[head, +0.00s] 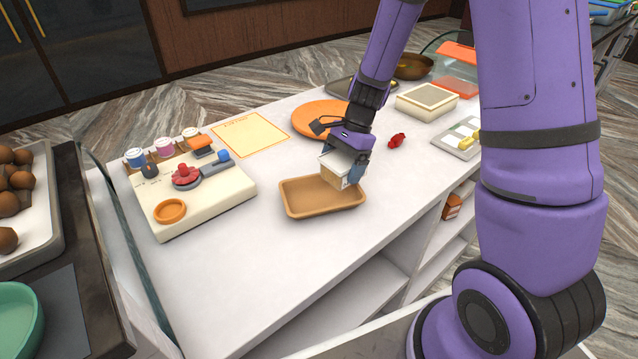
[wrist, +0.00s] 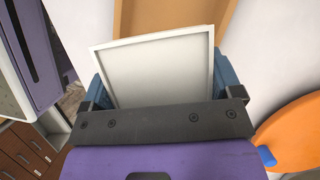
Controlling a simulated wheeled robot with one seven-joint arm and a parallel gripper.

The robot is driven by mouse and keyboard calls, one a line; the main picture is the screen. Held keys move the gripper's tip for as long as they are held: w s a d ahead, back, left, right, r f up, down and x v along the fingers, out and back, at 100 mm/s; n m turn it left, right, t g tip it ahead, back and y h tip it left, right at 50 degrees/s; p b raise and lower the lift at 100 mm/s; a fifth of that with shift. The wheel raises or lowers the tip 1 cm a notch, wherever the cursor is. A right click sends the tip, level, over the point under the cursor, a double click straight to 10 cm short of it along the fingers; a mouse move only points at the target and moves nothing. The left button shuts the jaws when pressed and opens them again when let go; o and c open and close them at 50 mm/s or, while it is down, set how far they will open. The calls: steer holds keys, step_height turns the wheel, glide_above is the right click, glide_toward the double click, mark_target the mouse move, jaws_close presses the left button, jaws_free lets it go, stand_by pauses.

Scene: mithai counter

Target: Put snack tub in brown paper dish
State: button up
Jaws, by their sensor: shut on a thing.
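The snack tub (head: 338,168) is a small box with a white lid and a tan side. My gripper (head: 346,166) is shut on it and holds it tilted over the right part of the brown paper dish. In the wrist view the tub's pale lid (wrist: 158,68) fills the middle, between the blue fingertips. The brown paper dish (head: 305,212) is a shallow tan tray on the white counter. Its edge also shows in the wrist view (wrist: 180,14), beyond the tub. I cannot tell whether the tub touches the dish.
A cream board (head: 225,200) with cups and small items stands left of the dish. An orange plate (head: 312,112) and a yellow-orange sheet (head: 250,133) lie behind. A small red thing (head: 397,140) and a cream box (head: 427,101) are to the right. The counter's front is clear.

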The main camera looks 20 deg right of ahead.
mark_target(326, 162)
steer(key=a, duration=0.4)
steer(key=shift+a+f, duration=0.25)
steer(key=shift+a, duration=0.1)
steer(key=shift+w+d+x, duration=0.1)
steer(key=shift+x, duration=0.8)
steer(key=shift+w+d+x, duration=0.1)
steer(key=shift+d+x, duration=0.05)
steer(key=shift+x, duration=0.75)
steer(key=shift+f, duration=0.4)
steer(key=o, duration=0.7)
